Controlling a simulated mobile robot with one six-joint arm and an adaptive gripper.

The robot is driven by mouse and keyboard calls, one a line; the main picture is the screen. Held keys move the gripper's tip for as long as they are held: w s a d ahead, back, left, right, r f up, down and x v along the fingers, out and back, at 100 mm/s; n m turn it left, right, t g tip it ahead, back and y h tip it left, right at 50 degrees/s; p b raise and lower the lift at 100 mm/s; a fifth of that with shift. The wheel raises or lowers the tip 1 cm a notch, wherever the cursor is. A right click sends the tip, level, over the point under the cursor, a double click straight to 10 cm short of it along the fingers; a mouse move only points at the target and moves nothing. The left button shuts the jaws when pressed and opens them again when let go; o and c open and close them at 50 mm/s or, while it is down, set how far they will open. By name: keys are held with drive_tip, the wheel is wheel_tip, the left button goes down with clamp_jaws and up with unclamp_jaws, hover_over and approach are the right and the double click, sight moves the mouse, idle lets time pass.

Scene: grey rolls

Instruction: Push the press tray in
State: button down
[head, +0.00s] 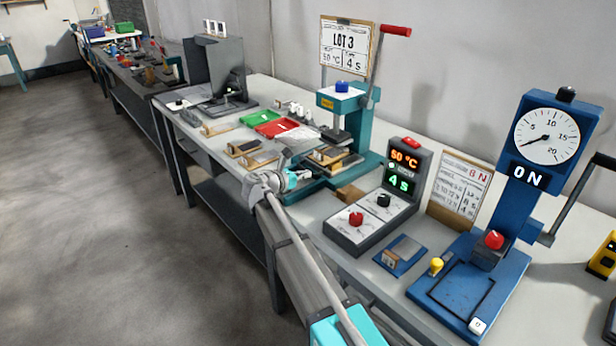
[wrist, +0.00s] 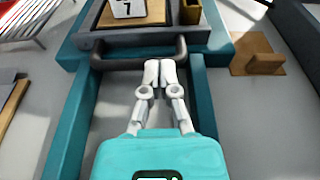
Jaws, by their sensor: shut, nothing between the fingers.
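The teal press (head: 368,105) stands on the bench with its base towards me. Its dark press tray (wrist: 120,38) sits between the teal side rails (wrist: 72,115) in the wrist view. The tray carries a wooden block with a white card marked 7 (wrist: 129,7). A dark bar handle (wrist: 112,64) runs across the tray's front. My gripper (wrist: 160,68) is shut and empty, its fingertips at the handle. They hide part of it; I cannot tell whether they touch it. In the head view my gripper (head: 303,176) is at the front of the press.
A control box (head: 372,215) showing 50 °C and 4 s stands right of the press. A wooden piece (wrist: 257,58) lies right of the rails. Red (head: 276,127) and green (head: 258,117) trays lie to the left. A blue gauge press (head: 500,220) stands at the right.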

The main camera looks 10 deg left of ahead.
drive_tip(key=shift+w+d+r, duration=0.1)
drive_tip(key=shift+w+d, duration=0.2)
drive_tip(key=shift+s+a, duration=0.1)
drive_tip(key=shift+a, duration=0.1)
drive_tip(key=shift+s+a+r, duration=0.15)
drive_tip(key=shift+s+a, duration=0.15)
drive_tip(key=shift+s, duration=0.2)
drive_tip(key=p+v, duration=0.3)
drive_tip(key=v, duration=1)
drive_tip(key=shift+s, duration=0.2)
